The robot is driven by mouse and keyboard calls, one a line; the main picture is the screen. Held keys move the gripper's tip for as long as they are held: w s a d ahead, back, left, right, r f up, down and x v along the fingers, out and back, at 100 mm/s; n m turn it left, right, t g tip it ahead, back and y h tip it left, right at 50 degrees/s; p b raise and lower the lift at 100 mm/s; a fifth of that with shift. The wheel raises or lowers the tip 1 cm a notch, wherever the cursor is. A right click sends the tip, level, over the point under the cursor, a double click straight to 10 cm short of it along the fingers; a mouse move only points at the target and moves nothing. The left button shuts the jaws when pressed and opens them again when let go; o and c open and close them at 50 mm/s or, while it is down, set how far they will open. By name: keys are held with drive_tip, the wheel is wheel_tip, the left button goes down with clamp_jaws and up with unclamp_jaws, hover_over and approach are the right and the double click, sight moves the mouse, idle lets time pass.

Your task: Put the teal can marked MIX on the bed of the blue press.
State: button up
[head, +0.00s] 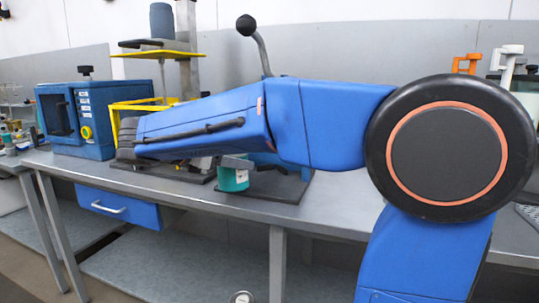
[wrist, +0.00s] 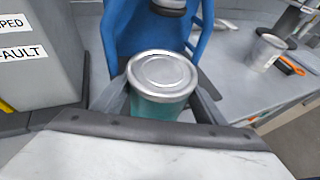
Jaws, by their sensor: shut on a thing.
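The teal can (head: 233,180) hangs upright below my forearm in the head view. Its silver lid faces up between the fingers of my gripper (wrist: 162,100) in the wrist view, and the jaws are shut on the can (wrist: 160,106). Any MIX mark is not readable. The blue press (wrist: 128,30) stands just beyond the can, its dark round ram (wrist: 168,6) at the top edge. The press's dark base (head: 285,188) shows beside and behind the can, with its ball-ended lever (head: 262,46) above. I cannot tell whether the can touches the bed. My arm hides much of the press.
A yellow-plated stand (head: 160,54) and a blue box machine (head: 88,118) are at the left of the bench (head: 335,212). A grey labelled housing (wrist: 38,55) is close on the left in the wrist view.

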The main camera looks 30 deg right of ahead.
drive_tip(key=w+d, duration=0.1)
drive_tip(key=d, duration=0.4)
drive_tip(key=w+d, duration=0.1)
drive_tip(key=d, duration=0.4)
drive_tip(key=w+d, duration=0.2)
drive_tip(key=d, duration=0.2)
drive_tip(key=shift+d, duration=0.4)
drive_tip(key=shift+a+f, duration=0.1)
drive_tip(key=shift+f, duration=0.6)
drive_tip(key=shift+f, duration=0.1)
drive_tip(key=o, duration=1.5)
drive_tip(key=v, duration=1.2)
drive_tip(key=shift+w, duration=0.1)
